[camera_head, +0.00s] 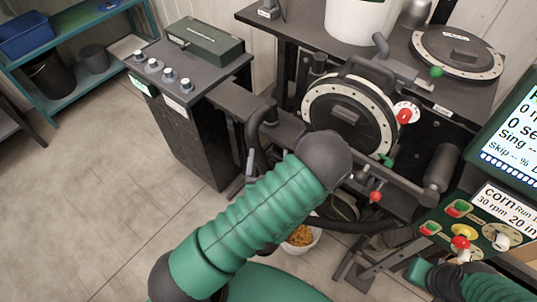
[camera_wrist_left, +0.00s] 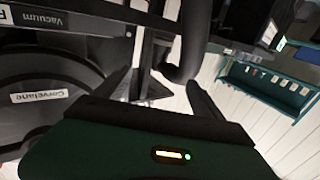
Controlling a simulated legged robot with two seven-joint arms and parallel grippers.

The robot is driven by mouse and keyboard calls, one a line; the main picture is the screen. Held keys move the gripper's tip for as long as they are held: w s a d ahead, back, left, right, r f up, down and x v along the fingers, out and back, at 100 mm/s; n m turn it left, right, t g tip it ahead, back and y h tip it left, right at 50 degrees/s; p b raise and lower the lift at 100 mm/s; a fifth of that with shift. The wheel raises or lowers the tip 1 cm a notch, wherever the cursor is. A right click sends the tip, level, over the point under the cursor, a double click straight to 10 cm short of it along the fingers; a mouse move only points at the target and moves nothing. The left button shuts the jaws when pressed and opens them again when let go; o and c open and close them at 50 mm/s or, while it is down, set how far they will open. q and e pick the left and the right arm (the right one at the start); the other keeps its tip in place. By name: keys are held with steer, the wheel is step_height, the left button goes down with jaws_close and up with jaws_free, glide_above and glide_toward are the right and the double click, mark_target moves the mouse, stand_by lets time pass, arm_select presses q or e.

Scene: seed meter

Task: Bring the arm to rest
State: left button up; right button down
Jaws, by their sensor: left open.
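My left arm, with a green ribbed sleeve, comes in from the bottom left in the head view and bends at a dark joint in front of the seed meter (camera_head: 350,112). Its gripper is mostly hidden behind the arm there. In the left wrist view my left gripper (camera_wrist_left: 162,82) is open, its two dark fingers apart. A black hose (camera_wrist_left: 184,50) shows near the gap between them; I cannot tell whether it lies between or beyond them. My right arm shows at the bottom right of the head view, by the control panel; its finger state is unclear.
A dark cabinet with knobs (camera_head: 185,120) stands at the back left. A round disc (camera_head: 458,52) lies on the bench at right. A control panel (camera_head: 480,236) and screen stand at right. A bucket (camera_head: 300,246) sits low behind my arm. The left floor is clear.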

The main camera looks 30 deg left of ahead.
stand_by(0.3)
arm_select(q)
steer(key=w+d+f+g+h, duration=0.3)
steer(key=d+f+g+h, duration=0.2)
steer(key=d+g+h, duration=0.1)
steer(key=s+d+r+m+g+h, duration=0.1)
steer(key=s+r+m+g, duration=0.1)
steer(key=s, duration=0.4)
steer(key=s+d+r+m+g+h, duration=0.1)
steer(key=s+r+m+g+h, duration=0.1)
steer(key=s, duration=0.4)
steer(key=r+m+g, duration=0.1)
steer(key=m+g, duration=0.1)
steer(key=shift+s+r+g, duration=0.15)
steer(key=shift+s+g, duration=0.05)
steer(key=shift+g, duration=0.2)
